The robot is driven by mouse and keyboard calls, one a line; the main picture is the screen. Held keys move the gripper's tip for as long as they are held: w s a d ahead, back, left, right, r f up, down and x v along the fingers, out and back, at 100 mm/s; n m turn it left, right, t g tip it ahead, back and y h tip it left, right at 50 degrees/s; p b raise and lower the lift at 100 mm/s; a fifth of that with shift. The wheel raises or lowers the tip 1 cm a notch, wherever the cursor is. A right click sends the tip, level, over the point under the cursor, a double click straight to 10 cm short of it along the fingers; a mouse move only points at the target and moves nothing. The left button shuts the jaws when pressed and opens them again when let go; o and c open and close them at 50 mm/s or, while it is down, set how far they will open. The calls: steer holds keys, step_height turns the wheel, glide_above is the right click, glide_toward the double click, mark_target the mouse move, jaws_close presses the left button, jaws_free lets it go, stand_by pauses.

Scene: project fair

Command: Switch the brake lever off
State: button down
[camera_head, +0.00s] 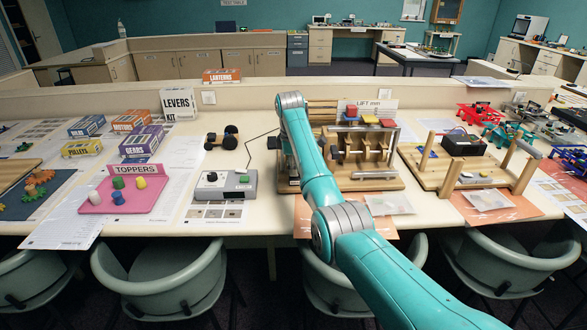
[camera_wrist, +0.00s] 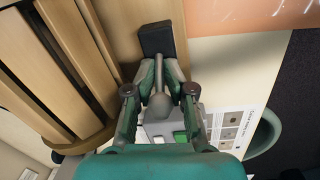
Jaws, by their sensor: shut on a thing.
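The brake lever appears in the wrist view as a grey, club-shaped handle (camera_wrist: 160,103) between my fingers, narrowing toward a black block (camera_wrist: 157,40) at its far end. My gripper (camera_wrist: 162,70) is shut on this lever, its green fingertips close to the black block. In the head view my teal arm reaches over the front of the table to the left side of the wooden lift rig (camera_head: 360,182). My gripper and the lever are hidden behind the arm there. I cannot read any on or off mark for the lever.
A grey control box (camera_head: 210,193) with a green button stands left of the arm; it also shows beyond my fingers (camera_wrist: 158,132). A pink toppers tray (camera_head: 98,208) is farther left. A wooden rig with posts (camera_head: 450,178) stands right. Chairs line the front edge.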

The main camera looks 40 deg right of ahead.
steer(key=shift+w+a+r+h, duration=0.1)
steer(key=shift+w+r+h, duration=0.1)
steer(key=shift+h, duration=0.1)
steer(key=c, duration=1.3)
jaws_free()
steer(key=shift+o, duration=0.2)
steer(key=shift+a, duration=0.1)
steer(key=shift+f, duration=0.1)
steer(key=r, duration=0.5)
steer(key=a+r, duration=0.1)
steer(key=r, duration=0.1)
steer(key=shift+r, duration=0.25)
